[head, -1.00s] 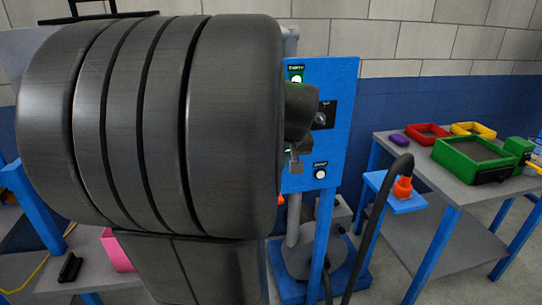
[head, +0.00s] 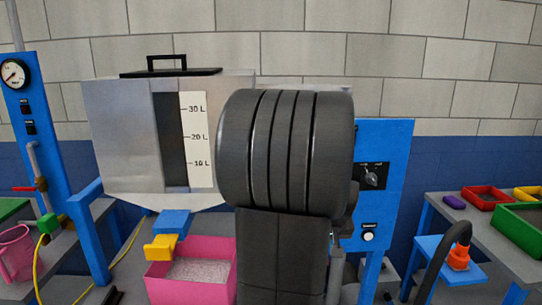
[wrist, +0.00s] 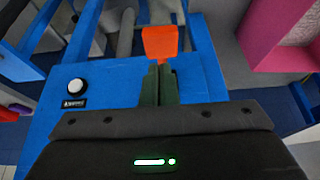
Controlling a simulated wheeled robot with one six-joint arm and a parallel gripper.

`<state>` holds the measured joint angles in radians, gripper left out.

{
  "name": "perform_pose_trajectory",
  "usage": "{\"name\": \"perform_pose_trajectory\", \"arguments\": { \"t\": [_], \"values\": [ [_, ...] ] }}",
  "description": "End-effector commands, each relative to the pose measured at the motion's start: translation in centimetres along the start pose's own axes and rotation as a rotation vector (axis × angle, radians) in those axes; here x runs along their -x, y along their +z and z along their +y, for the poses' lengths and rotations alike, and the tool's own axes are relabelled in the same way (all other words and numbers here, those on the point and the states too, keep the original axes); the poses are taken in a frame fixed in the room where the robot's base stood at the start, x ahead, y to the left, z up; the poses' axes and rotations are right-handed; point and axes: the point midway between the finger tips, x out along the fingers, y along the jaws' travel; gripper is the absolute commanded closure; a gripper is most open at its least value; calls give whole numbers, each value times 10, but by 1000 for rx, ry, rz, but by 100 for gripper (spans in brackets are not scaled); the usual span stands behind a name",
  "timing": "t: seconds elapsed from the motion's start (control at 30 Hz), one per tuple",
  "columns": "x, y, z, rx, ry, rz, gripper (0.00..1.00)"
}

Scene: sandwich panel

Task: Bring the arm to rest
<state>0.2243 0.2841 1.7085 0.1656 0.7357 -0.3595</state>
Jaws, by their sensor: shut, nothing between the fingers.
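My arm (head: 285,155) rises in front of the head camera, dark and ribbed, and covers the middle of the head view. My gripper (wrist: 158,70) shows in the wrist view with its two dark fingers together and empty. In the head view the arm hides it. An orange block (wrist: 160,43) shows at the fingertips in the wrist view; I cannot tell what it belongs to. The blue control panel (head: 385,150) stands behind and right of my arm. It also shows below the fingers in the wrist view (wrist: 110,100), with a white button (wrist: 75,86).
A grey hopper (head: 125,140) with a litre scale stands left of my arm, above a pink bin (head: 190,285). A blue gauge post (head: 30,130) is at far left. At right, an orange connector (head: 459,257) sits on a blue shelf beside a grey table (head: 480,245).

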Motion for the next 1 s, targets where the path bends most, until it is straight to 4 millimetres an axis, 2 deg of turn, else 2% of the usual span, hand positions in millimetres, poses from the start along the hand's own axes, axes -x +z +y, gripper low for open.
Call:
{"name": "perform_pose_trajectory", "arguments": {
  "t": [0.23, 0.4, 0.6, 1.0],
  "values": [
    [4, -4, 3, 1, 4, -152, 100],
    [32, -9, 3, -1, 4, -143, 100],
    [52, -12, 3, -1, 4, -145, 100],
    [57, -12, 3, -1, 3, -146, 100]
  ]
}}
